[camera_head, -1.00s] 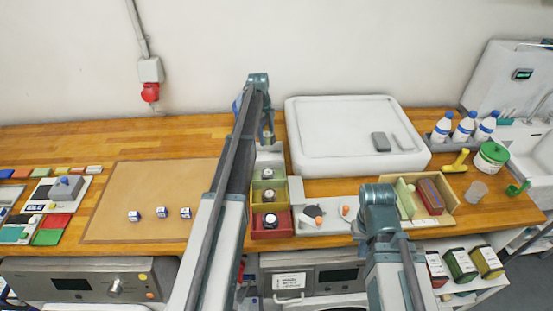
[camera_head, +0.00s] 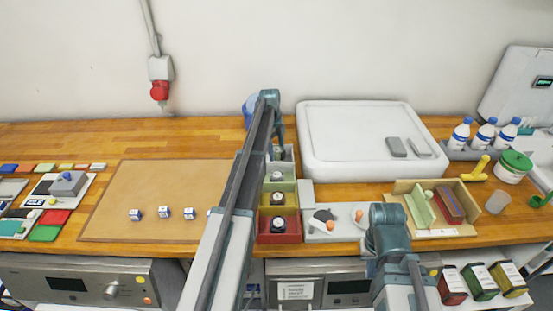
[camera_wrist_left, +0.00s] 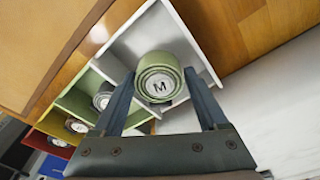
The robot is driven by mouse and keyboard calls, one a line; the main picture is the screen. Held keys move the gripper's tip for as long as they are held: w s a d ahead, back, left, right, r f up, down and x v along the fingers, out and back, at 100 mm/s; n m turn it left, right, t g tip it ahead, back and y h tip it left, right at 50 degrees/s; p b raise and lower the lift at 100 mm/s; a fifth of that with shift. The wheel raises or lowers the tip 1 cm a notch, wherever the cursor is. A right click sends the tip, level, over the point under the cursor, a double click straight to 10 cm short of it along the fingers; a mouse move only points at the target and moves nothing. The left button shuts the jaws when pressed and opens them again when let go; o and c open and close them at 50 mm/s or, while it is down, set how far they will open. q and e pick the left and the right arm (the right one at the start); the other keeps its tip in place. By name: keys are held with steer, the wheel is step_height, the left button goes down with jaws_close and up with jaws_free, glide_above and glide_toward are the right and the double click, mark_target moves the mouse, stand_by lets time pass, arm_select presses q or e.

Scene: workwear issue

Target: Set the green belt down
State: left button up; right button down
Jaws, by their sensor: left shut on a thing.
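The green belt (camera_wrist_left: 158,80) is a rolled coil with a white label marked M. My left gripper (camera_wrist_left: 165,95) is shut on it, with one finger on each side. In the left wrist view the belt is in front of the white end compartment (camera_wrist_left: 188,22) of a row of bins; I cannot tell whether it touches the floor there. In the head view my left gripper (camera_head: 278,150) is at the far end of that row, and the belt is hard to make out. My right arm stands at the right, and its fingertips do not show.
Green, yellow and red compartments (camera_head: 280,239) nearer the front hold dark rolls. A large white case (camera_head: 350,115) stands close to the right of the row. A brown mat (camera_head: 130,190) with small labelled cubes lies left. A wooden divided box (camera_head: 470,228) stands at the right.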

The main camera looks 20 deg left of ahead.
mark_target(276, 156)
arm_select(q)
steer(key=shift+f+b, duration=1.1)
steer(key=shift+f, duration=0.45)
steer(key=shift+f, duration=0.1)
steer(key=shift+f, duration=0.15)
steer(key=o, duration=1.4)
steer(key=shift+c, duration=0.2)
steer(key=r+p, duration=0.4)
steer(key=a+r+p, duration=0.1)
steer(key=r+p, duration=0.7)
steer(key=shift+w+a+r, duration=0.1)
steer(key=shift+a+r, duration=0.15)
steer(key=shift+r, duration=0.05)
steer(key=shift+f, duration=0.1)
